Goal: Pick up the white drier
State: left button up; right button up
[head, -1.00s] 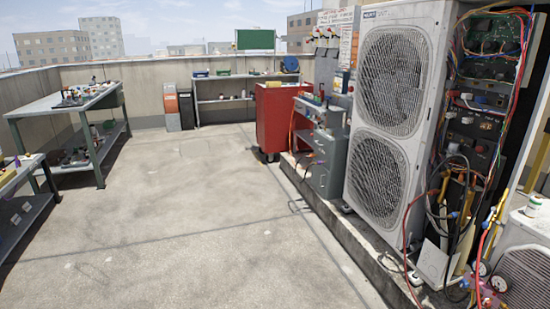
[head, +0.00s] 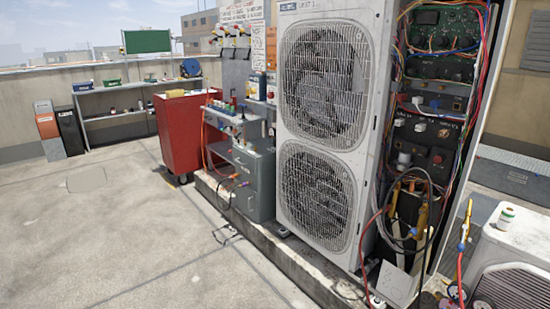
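I cannot tell for sure which thing is the white drier. A small white cylinder (head: 506,217) with a green band stands on top of the low white unit (head: 525,240) at the right edge. Another small pale round part (head: 404,158) shows inside the open electrical compartment of the tall condenser (head: 335,120), too small to identify. Neither of my grippers is in view.
A raised concrete curb (head: 265,262) runs under the tall condenser. Hoses and gauges (head: 455,292) hang between the two units. A red tool cabinet (head: 185,130) and a grey bench (head: 250,165) stand left. The rooftop floor (head: 110,240) is mostly clear.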

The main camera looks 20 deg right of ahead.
aim_at(508, 215)
jog(key=i+z, duration=0.25)
jog(key=z, duration=0.15)
jog(key=i+z, duration=0.25)
jog(key=z, duration=0.2)
jog(key=i+j+z, duration=0.15)
jog(key=z, duration=0.25)
jog(key=i+z, duration=0.2)
jog(key=z, duration=0.25)
jog(key=i+j+z, duration=0.15)
jog(key=z, duration=0.3)
jog(key=i+j+z, duration=0.15)
jog(key=z, duration=0.3)
